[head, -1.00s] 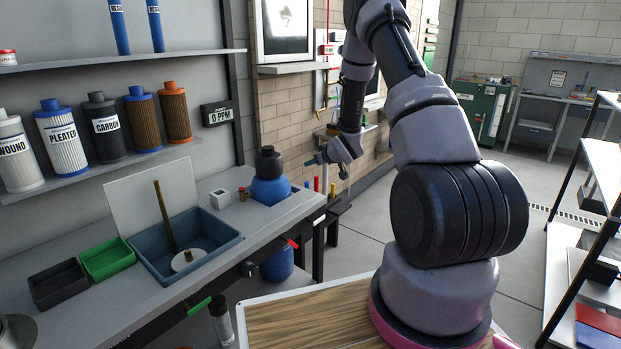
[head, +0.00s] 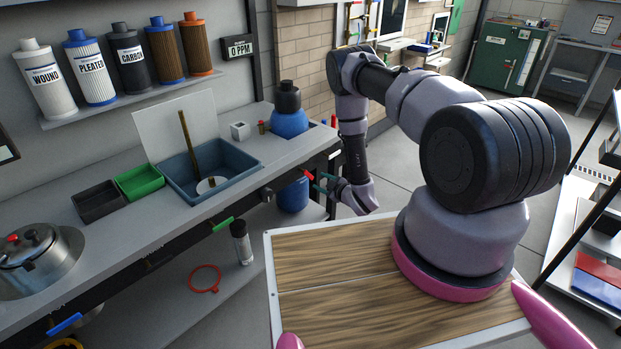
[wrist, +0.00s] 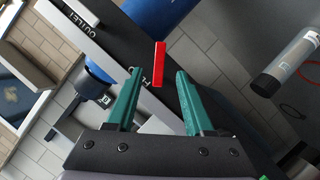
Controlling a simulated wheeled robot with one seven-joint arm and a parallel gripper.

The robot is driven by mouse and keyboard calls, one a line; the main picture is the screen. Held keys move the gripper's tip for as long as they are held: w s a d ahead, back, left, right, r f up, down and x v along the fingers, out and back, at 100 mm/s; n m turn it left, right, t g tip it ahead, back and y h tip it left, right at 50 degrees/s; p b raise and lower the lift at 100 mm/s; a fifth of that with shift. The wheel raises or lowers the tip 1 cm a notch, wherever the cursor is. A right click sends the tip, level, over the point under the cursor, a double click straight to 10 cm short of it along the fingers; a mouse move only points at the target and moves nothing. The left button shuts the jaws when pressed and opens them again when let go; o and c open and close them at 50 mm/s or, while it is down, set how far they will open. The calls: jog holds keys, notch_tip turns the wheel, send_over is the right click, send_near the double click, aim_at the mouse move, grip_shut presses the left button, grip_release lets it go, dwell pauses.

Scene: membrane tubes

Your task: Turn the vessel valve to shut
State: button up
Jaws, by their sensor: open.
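A red valve handle (head: 309,174) sticks out at the bench's front edge, near the blue vessel (head: 293,194) under the bench. My gripper (head: 321,183) is open, with its teal fingers close to this handle. In the wrist view the red handle (wrist: 159,64) stands between and just beyond the fingertips (wrist: 158,72), with a gap to the right finger. I cannot tell whether the left finger touches it. The handle's pivot is not clearly visible.
A green handle (head: 222,225) and a blue handle (head: 65,325) sit farther left along the bench front. A clear cylinder (head: 241,243) with dark ends and a red ring (head: 205,278) are below. The bench (head: 150,222) bears a blue tray (head: 247,160) and bins.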

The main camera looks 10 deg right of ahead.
aim_at(310, 177)
jog(key=x, duration=0.8)
jog(key=shift+w+a+f, duration=0.15)
jog(key=shift+w+a, duration=0.05)
jog(key=shift+w, duration=0.15)
grip_shut()
